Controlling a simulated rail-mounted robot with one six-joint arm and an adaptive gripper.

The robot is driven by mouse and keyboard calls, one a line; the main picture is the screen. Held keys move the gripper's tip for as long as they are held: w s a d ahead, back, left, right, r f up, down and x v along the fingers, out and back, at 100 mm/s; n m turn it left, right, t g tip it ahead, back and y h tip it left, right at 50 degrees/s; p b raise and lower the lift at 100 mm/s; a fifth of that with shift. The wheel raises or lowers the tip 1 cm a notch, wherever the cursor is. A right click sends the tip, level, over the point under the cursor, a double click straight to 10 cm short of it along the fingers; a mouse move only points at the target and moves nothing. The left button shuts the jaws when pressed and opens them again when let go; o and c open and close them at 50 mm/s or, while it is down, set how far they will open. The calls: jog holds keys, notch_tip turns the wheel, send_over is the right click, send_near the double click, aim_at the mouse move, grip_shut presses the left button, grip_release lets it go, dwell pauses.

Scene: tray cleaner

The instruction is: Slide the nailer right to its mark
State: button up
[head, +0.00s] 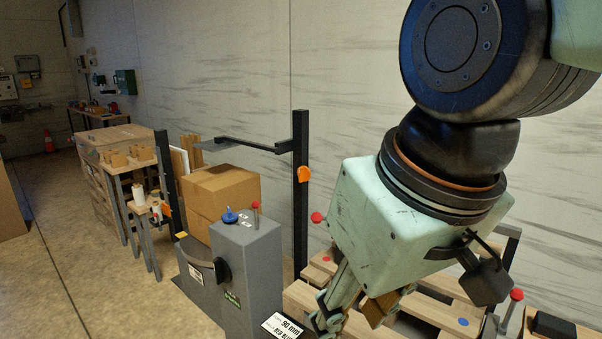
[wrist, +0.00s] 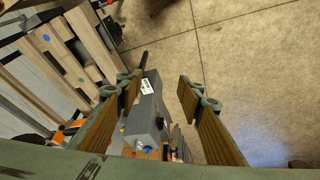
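I cannot pick out the nailer or its mark for sure in either view. A slatted wooden pallet (head: 440,304) with coloured dots lies behind and below my gripper in the head view. It also shows at the upper left of the wrist view (wrist: 92,40), with blue and green dots. My gripper (wrist: 159,82) is open, its two wood-coloured pads wide apart with nothing held between them. In the head view my gripper (head: 362,312) points down at the bottom edge, and its fingertips are hard to see.
A grey console (head: 258,265) with a blue knob and a red-topped lever stands left of my gripper. Behind it are cardboard boxes (head: 225,190) and a black post (head: 300,190) with an orange handle. A dark block (head: 553,325) sits at the lower right. Floor at left is open.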

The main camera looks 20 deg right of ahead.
jog(key=w+d+r+m+p, duration=0.25)
jog(key=w+d+r, duration=0.2)
jog(key=w, duration=0.55)
jog(key=w+d+r+m+g+p, duration=0.1)
jog(key=w+d+r+p, duration=0.25)
jog(key=w+r, duration=0.4)
jog(key=w+d+r+m+p, duration=0.2)
jog(key=w+d+r+p, duration=0.15)
jog(key=w, duration=0.75)
jog(key=w+d+r+m+p, duration=0.1)
jog(key=w+d+m+p, duration=0.45)
jog(key=w+d, duration=1.1)
jog(key=w+d+f+m+p, duration=0.1)
jog(key=w+d+f+p, duration=0.2)
jog(key=d, duration=0.6)
jog(key=w+d+f+m+p, duration=0.1)
jog(key=w+d+f+p, duration=0.3)
jog(key=d, duration=0.5)
jog(key=w+d+f+m+p, duration=0.2)
jog(key=w+d+f+p, duration=0.2)
jog(key=w+d+f, duration=0.3)
jog(key=w+d, duration=0.1)
jog(key=d, duration=0.2)
jog(key=shift+f+g+y, duration=0.15)
jog(key=shift+g+y, duration=0.15)
jog(key=shift+g, duration=0.1)
jog(key=shift+d+f, duration=0.1)
jog(key=shift+f, duration=0.05)
